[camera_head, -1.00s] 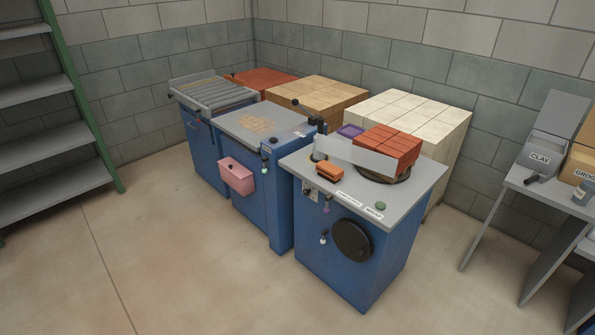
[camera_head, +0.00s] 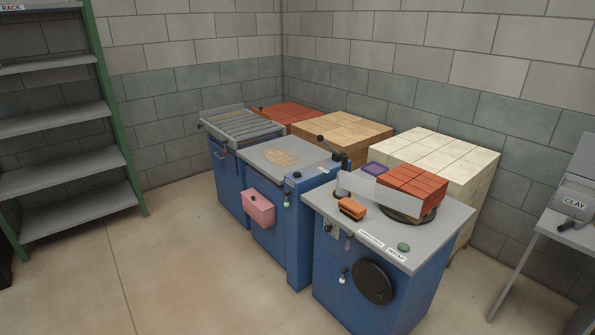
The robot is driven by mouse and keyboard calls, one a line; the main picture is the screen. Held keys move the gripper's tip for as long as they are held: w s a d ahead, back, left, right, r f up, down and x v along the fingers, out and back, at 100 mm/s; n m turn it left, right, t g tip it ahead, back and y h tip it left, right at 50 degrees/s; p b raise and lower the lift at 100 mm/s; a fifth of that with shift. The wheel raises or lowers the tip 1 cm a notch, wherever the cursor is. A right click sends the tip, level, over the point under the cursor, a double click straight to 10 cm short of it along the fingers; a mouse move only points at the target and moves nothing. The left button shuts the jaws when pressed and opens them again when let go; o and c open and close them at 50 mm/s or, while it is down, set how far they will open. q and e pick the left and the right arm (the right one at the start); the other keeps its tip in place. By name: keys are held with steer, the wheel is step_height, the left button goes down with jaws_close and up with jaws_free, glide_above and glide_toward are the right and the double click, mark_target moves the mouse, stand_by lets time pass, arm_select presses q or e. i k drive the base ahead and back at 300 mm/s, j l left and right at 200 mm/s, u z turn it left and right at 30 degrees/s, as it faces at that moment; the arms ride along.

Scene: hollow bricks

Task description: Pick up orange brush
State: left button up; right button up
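The orange brush (camera_head: 352,208) is small and block-shaped, with a dark underside. It lies on the grey top of the right-hand blue machine (camera_head: 437,240), near its left front edge. A grey plate (camera_head: 368,187) and a stack of red bricks (camera_head: 412,190) on a dark round disc stand just behind it. Neither of my grippers shows in the head view, so nothing is seen touching the brush.
A pink box (camera_head: 258,208) hangs on the middle blue machine. A roller conveyor (camera_head: 240,124) is at the left. Brick pallets (camera_head: 440,160) stand behind. A green-framed rack (camera_head: 70,120) is at the left, a CLAY bin (camera_head: 573,200) at the right. The front floor is clear.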

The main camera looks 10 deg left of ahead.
mark_target(350, 207)
steer(key=z, duration=0.35)
steer(key=i+j+z, duration=0.55)
steer(key=j+z, duration=0.2)
steer(key=j, duration=0.1)
